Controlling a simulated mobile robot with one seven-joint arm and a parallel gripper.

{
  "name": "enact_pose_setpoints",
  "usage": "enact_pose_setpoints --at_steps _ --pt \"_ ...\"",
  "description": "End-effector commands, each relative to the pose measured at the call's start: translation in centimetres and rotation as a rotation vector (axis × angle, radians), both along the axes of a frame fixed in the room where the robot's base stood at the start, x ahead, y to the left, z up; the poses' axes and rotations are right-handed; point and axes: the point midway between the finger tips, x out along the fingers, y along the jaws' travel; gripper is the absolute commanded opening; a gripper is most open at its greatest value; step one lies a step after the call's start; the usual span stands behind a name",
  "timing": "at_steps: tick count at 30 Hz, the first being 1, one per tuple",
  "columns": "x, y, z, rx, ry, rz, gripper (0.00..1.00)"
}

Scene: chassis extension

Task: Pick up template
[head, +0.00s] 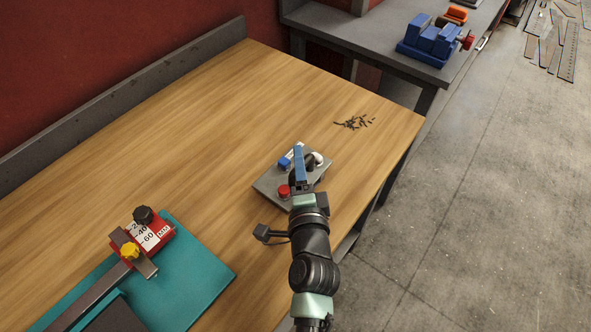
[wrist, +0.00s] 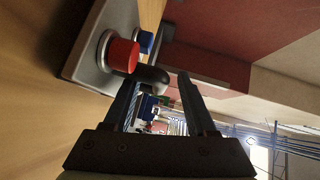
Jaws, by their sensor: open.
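No part is clearly marked as the template, so I cannot tell which thing it is. A grey plate (head: 268,183) lies on the wooden bench and carries a red round piece (head: 284,191), a blue piece (head: 284,162), and a white piece (head: 319,158). My gripper (head: 299,160) is over this plate and hides part of it. In the wrist view the red piece (wrist: 119,55) and the blue piece (wrist: 143,41) stand on the plate (wrist: 88,66). A black rounded piece (wrist: 150,77) is at the tips of my open gripper (wrist: 159,82); contact cannot be told.
A red gauge block (head: 153,238) with yellow and black knobs stands on a teal mat (head: 208,270) at lower left. Small dark pieces (head: 355,122) lie near the bench's right edge. A blue vise (head: 432,42) sits on another table. The bench's (head: 190,120) upper left is clear.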

Motion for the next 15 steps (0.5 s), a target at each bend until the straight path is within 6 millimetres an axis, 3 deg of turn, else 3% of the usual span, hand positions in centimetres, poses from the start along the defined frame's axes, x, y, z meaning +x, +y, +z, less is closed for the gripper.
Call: enact_pose_setpoints --at_steps 2,11,15 --pt "-0.02 0.01 0.0 0.0 0.0 0.0 0.57" --pt "-0.04 0.0 0.02 0.0 0.0 0.0 0.03" --pt "-0.04 0.0 0.02 0.0 0.0 0.0 0.0"
